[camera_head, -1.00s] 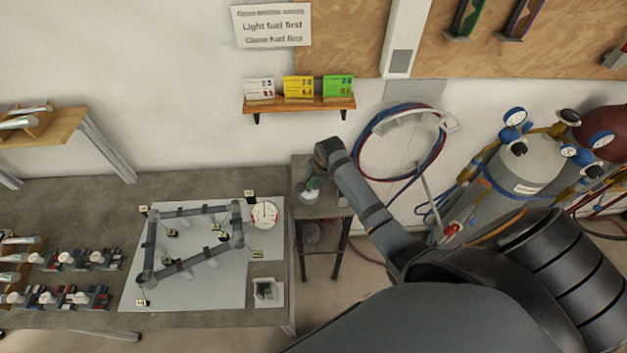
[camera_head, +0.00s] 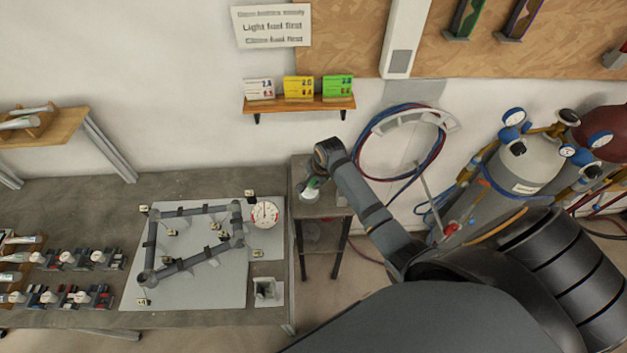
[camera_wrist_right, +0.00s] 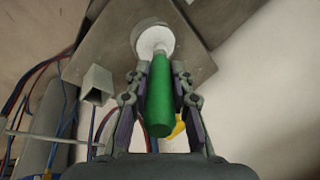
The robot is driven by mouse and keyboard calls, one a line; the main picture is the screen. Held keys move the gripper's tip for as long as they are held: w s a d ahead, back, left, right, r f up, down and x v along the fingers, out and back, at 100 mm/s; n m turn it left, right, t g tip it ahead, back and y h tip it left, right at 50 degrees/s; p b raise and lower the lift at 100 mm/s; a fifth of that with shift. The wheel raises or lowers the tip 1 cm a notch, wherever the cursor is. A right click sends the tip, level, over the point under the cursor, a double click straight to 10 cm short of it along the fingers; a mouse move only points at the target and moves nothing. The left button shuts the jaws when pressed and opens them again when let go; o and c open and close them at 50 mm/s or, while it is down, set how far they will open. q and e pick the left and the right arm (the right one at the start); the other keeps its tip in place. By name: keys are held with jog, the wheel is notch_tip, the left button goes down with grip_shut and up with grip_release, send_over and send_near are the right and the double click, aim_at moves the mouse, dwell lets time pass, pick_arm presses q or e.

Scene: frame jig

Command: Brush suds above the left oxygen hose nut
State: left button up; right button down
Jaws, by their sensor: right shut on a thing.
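My right gripper (camera_head: 313,184) is over the small side stand right of the workbench. In the right wrist view it is shut on the green handle of a brush (camera_wrist_right: 159,100). The brush's far end points into a round white pot (camera_wrist_right: 153,36) on the stand; its bristles are hidden. The pot also shows beside the gripper in the head view (camera_head: 308,195). A grey oxygen cylinder (camera_head: 524,170) with gauges stands far to the right, well apart from the brush. Its hose nuts are too small to tell apart. My left gripper is out of view.
The stand (camera_head: 325,205) is next to the workbench (camera_head: 210,187), which holds a tube frame on a pale plate (camera_head: 200,290). Coiled red and blue hoses (camera_head: 362,150) hang on the wall behind my right arm. A dark red cylinder (camera_head: 603,125) stands behind the grey one.

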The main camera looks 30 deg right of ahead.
jog(key=shift+s+f, duration=0.1)
jog(key=shift+r, duration=3.55)
jog(key=shift+f, duration=0.1)
jog(key=s+a+f+n+g+y+b, duration=0.3)
jog(key=s+a+f+n+b, duration=0.2)
jog(key=a+n+b, duration=0.4)
jog(key=f+n+b, duration=0.1)
jog(key=n+b, duration=0.3)
jog(key=n, duration=0.1)
jog(key=shift+s+a+f+y, duration=0.2)
jog(key=shift+s+a+y, duration=0.05)
jog(key=shift+s+y, duration=0.05)
